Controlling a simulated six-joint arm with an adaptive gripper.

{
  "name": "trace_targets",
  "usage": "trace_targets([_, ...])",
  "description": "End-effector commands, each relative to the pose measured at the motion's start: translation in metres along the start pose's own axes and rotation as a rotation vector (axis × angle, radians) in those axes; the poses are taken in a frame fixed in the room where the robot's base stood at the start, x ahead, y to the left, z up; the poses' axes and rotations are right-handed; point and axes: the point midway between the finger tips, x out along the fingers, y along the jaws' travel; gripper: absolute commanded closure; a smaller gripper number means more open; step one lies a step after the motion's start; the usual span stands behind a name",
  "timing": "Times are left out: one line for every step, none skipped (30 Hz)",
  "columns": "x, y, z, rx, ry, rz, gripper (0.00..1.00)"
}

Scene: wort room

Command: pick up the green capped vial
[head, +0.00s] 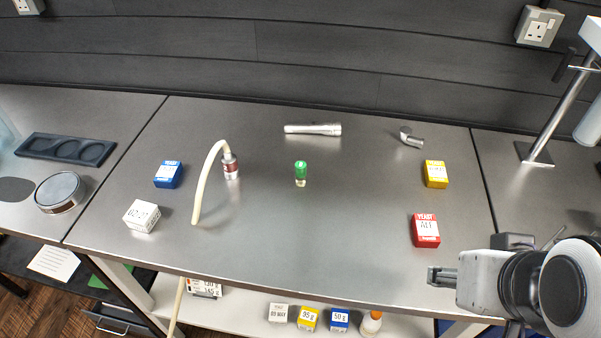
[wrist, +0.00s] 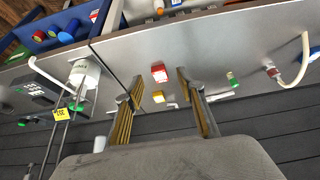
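The green capped vial (head: 300,173) stands upright near the middle of the steel bench in the head view, with a green cap over a small clear body. In the wrist view it is small, right of the right finger (wrist: 232,80). My gripper (head: 432,276) is at the bench's front right, to the right of the vial and nearer the front edge, well apart from it. In the wrist view my gripper (wrist: 165,85) has its two fingers spread wide with nothing held between them.
A hose fitting (head: 231,167) with a pale hose stands left of the vial. A silver cylinder (head: 313,129) lies behind it. Blue (head: 168,174), white (head: 142,216), yellow (head: 435,174) and red (head: 425,230) boxes sit at the sides. Bench in front of the vial is clear.

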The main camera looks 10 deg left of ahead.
Motion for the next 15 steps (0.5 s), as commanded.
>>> trace_targets([0.000,0.000,0.000,0.000,0.000,0.000,0.62])
trace_targets([0.000,0.000,0.000,0.000,0.000,0.000,0.62])
trace_targets([0.001,0.000,-0.001,-0.001,0.001,-0.001,0.62])
trace_targets([0.001,0.000,-0.002,-0.002,0.002,-0.001,0.62])
trace_targets([0.002,-0.001,-0.003,-0.003,0.003,-0.001,0.62])
trace_targets([0.003,-0.001,-0.004,-0.005,0.006,-0.002,0.62])
trace_targets([0.005,-0.002,-0.006,-0.008,0.010,-0.003,0.62])
trace_targets([0.006,-0.002,-0.009,-0.010,0.012,-0.004,0.62])
trace_targets([0.009,-0.003,-0.012,-0.014,0.018,-0.005,0.62])
trace_targets([0.011,-0.004,-0.016,-0.018,0.024,-0.006,0.62])
trace_targets([0.014,-0.005,-0.019,-0.022,0.029,-0.008,0.62])
trace_targets([0.018,-0.006,-0.025,-0.027,0.038,-0.010,0.62])
trace_targets([0.021,-0.007,-0.029,-0.032,0.046,-0.012,0.62])
trace_targets([0.025,-0.009,-0.034,-0.038,0.054,-0.014,0.62])
trace_targets([0.030,-0.011,-0.041,-0.046,0.067,-0.018,0.62])
